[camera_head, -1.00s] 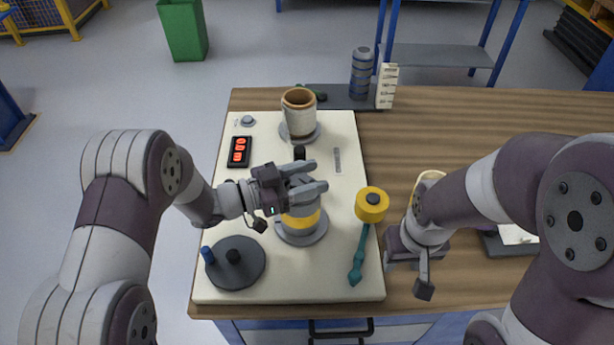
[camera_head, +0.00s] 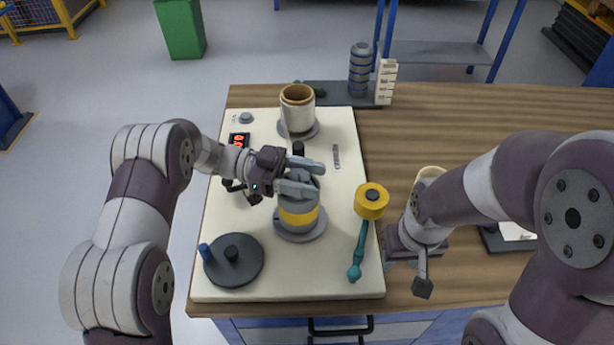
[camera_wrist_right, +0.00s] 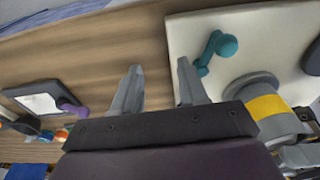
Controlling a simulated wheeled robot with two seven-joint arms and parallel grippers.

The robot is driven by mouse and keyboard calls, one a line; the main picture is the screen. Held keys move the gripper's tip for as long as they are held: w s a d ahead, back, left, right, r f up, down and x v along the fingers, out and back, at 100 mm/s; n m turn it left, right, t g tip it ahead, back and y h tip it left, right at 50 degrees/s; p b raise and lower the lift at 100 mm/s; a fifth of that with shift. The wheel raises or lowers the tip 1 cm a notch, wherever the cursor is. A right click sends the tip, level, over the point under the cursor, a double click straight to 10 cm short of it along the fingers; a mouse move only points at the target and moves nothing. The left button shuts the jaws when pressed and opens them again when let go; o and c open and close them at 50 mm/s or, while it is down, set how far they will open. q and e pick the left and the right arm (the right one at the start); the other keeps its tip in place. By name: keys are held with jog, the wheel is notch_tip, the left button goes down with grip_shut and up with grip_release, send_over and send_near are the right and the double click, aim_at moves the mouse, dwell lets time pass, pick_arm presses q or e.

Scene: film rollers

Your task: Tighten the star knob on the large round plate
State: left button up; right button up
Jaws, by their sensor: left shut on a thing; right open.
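A grey cylinder with a yellow band (camera_head: 299,215) stands upright on a round grey plate (camera_head: 301,237) in the middle of the white board. My left gripper (camera_head: 303,177) is shut at the top of this cylinder, its fingers pointing right. A grey part between the fingers appears to be the star knob; its shape is mostly hidden. The banded cylinder also shows at the right of the right wrist view (camera_wrist_right: 268,106). My right gripper (camera_head: 412,270) is open and empty beside the board's right edge; its spread fingers show in the right wrist view (camera_wrist_right: 158,88).
A dark disc with a blue peg (camera_head: 234,262) lies at the board's front left. A beige cup-like roller (camera_head: 298,112) stands at the back.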

dwell(0.5)
pick_arm(q)
jog(key=o, duration=1)
jog(key=shift+c, duration=0.2)
jog(key=shift+d, duration=0.1)
jog(key=b+v, duration=0.2)
jog(key=v, duration=1)
jog(key=shift+a, duration=0.35)
jog(key=shift+w+d+r, duration=0.1)
jog(key=shift+w+r, duration=0.05)
jog(key=shift+w, duration=0.05)
